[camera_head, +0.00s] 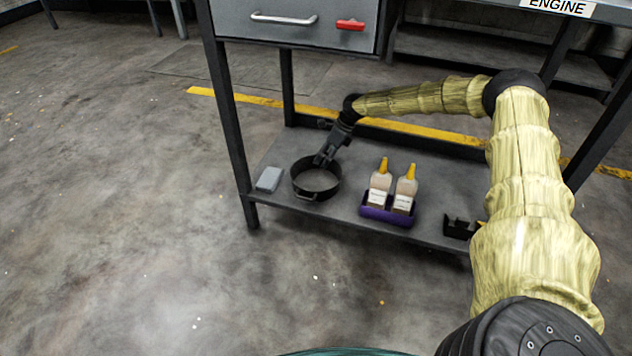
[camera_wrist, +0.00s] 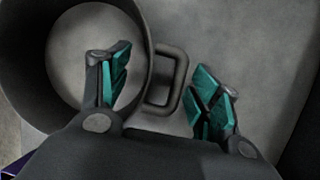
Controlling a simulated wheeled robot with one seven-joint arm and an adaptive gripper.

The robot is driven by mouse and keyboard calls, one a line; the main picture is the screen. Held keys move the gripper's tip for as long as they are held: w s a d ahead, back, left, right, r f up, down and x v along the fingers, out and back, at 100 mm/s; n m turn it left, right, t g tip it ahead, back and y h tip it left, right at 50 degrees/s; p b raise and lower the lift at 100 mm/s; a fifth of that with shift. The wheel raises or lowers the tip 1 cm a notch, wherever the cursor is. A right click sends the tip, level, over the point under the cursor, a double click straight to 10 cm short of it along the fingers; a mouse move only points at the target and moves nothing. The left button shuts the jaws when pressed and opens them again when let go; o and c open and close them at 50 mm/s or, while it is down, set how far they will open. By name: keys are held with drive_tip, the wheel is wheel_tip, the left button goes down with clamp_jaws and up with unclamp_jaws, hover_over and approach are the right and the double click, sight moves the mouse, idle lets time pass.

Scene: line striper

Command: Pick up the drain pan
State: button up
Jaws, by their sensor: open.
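The drain pan (camera_head: 327,194) is a round, dark, open pan on the lower shelf. A small loop handle shows on its near side. My gripper (camera_head: 325,158) reaches down at the pan's far rim. In the wrist view the pan (camera_wrist: 22,70) fills the upper left, and another loop handle (camera_wrist: 181,82) stands out from its wall. My gripper's teal-padded fingers (camera_wrist: 163,66) are open and apart. The left finger appears over the pan's inside, the right finger beyond the handle, so wall and handle lie between them. Contact cannot be told.
The grey shelf (camera_head: 345,208) also holds a grey block (camera_head: 269,179) left of the pan, a purple tray (camera_head: 387,215) with two yellow-tipped bottles, and a black holder (camera_head: 458,228) at right. A table leg (camera_head: 232,130) stands at left. A drawer (camera_head: 296,35) overhangs the shelf.

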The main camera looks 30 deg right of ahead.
drive_tip(key=c, duration=1.3)
drive_tip(key=shift+c, duration=0.5)
drive_tip(key=shift+r, duration=0.15)
